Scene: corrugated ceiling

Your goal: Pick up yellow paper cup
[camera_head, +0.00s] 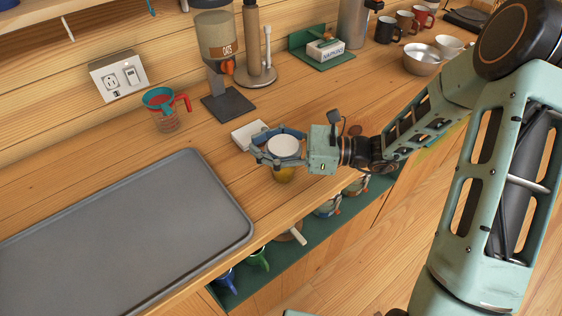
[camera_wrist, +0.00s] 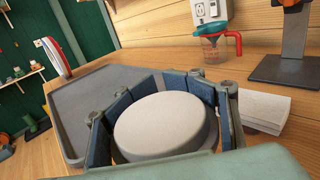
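The yellow paper cup (camera_head: 284,174) is upright, with a pale round top (camera_head: 284,147) and its yellow lower body showing beneath my gripper. My gripper (camera_head: 256,148) reaches in from the right, its fingers wrapped around the cup just under the top. In the wrist view, the pale top (camera_wrist: 160,126) fills the space between the blue finger pads, and the fingertips (camera_wrist: 160,80) curl close together beyond it. The gripper looks shut on the cup. Whether the cup's base touches the wooden counter is hard to tell.
A white box (camera_head: 249,134) lies just behind the cup. A grey tray (camera_head: 225,243) covers the counter at left. A red-handled measuring cup (camera_head: 162,112) and a dispenser (camera_head: 222,60) stand at the back. Mugs (camera_head: 327,207) sit on a green shelf below the edge.

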